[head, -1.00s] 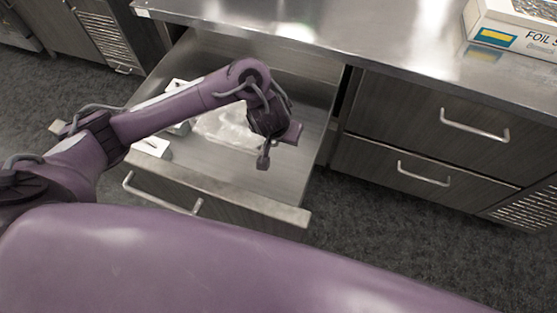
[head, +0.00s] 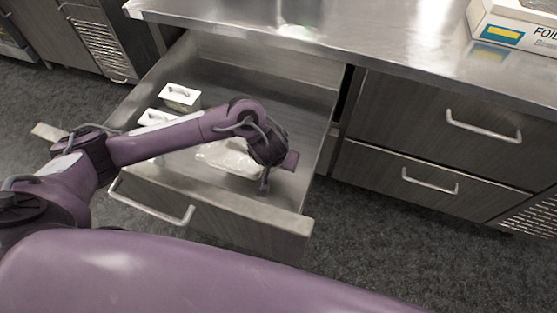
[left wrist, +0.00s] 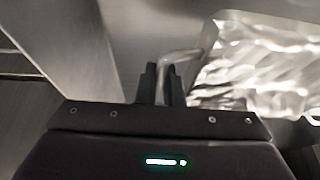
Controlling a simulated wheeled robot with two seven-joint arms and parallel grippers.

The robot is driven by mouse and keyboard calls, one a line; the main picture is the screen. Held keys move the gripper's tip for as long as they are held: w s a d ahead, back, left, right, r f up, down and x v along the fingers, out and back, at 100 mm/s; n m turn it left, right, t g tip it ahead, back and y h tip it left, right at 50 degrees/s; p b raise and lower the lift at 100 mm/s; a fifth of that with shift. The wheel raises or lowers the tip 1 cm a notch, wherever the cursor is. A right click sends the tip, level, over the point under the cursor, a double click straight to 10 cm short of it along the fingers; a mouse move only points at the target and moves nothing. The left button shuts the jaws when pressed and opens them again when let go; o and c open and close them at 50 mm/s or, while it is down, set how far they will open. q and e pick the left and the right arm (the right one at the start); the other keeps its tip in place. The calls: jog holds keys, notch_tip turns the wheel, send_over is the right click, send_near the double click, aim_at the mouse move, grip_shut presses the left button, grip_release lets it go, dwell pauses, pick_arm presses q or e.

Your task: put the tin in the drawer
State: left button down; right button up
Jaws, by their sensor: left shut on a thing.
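The tin (head: 230,157) is a shiny, crinkled silver thing in the head view, inside the outline of the open drawer (head: 270,208) and partly hidden by my left arm. In the left wrist view the tin (left wrist: 255,75) fills the upper right. My left gripper (head: 264,187) points down at the right front of the drawer. In the left wrist view its fingers (left wrist: 163,84) are shut on a thin grey part that leads to the tin. I cannot tell whether the tin touches the drawer floor. My right gripper is not in view.
White containers (head: 180,97) stand at the left side of the drawer, one partly behind my arm. The steel counter (head: 330,35) overhangs the back. A foil box (head: 515,25) sits on the counter. Closed drawers (head: 430,150) are to the right. The drawer's back middle looks free.

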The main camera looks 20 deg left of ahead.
pick_arm(q)
jog(key=shift+f, duration=0.55)
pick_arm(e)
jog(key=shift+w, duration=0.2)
pick_arm(q)
jog(key=c, duration=1.6)
grip_release()
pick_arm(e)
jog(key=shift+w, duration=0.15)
pick_arm(q)
jog(key=shift+o, duration=0.2)
